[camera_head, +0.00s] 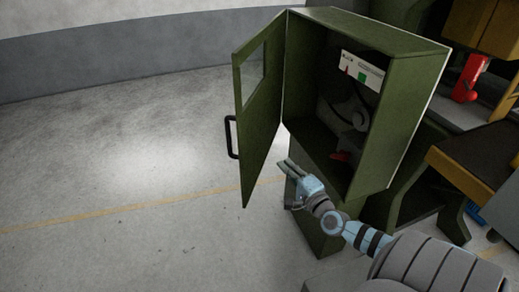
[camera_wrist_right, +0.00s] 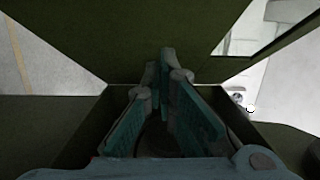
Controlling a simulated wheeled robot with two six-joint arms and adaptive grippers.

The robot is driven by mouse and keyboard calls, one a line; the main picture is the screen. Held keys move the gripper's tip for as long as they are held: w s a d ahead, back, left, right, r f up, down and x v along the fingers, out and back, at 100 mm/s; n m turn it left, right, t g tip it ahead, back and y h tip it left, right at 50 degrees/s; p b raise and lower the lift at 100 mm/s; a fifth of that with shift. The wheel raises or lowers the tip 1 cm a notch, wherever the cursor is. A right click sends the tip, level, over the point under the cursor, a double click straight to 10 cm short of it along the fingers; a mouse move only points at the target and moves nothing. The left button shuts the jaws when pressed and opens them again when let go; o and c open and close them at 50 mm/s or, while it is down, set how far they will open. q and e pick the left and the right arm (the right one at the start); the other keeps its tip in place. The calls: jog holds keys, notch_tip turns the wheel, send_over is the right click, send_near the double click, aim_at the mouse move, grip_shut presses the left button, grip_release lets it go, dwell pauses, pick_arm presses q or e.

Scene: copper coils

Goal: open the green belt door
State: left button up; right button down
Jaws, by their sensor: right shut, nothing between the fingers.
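The green door (camera_head: 262,125) stands swung open, hinged at the left front edge of the green cabinet (camera_head: 415,110). It has a window (camera_head: 252,75) in its upper part and a black handle (camera_head: 231,137) on its outer face, near the free edge. My right gripper (camera_head: 282,166) is shut and empty, on the inner side of the door near its lower part. In the wrist view its fingers (camera_wrist_right: 165,62) come together in front of a green panel (camera_wrist_right: 130,45). I cannot tell whether they touch it. My left gripper is not in view.
Inside the cabinet are a grey wheel (camera_head: 358,118), a white label plate (camera_head: 362,70) and a red part (camera_head: 341,157). A workbench with a red object (camera_head: 469,78) stands at the right. The floor (camera_head: 120,150) left of the door is clear.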

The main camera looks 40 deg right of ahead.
jog(key=b, duration=0.3)
send_near(251, 139)
jog(key=d, duration=0.3)
jog(key=w, duration=0.1)
jog(key=w+a, duration=0.1)
jog(key=w, duration=0.1)
jog(key=w+a+p, duration=0.1)
jog(key=shift+w+f, duration=0.15)
jog(key=shift+w, duration=0.1)
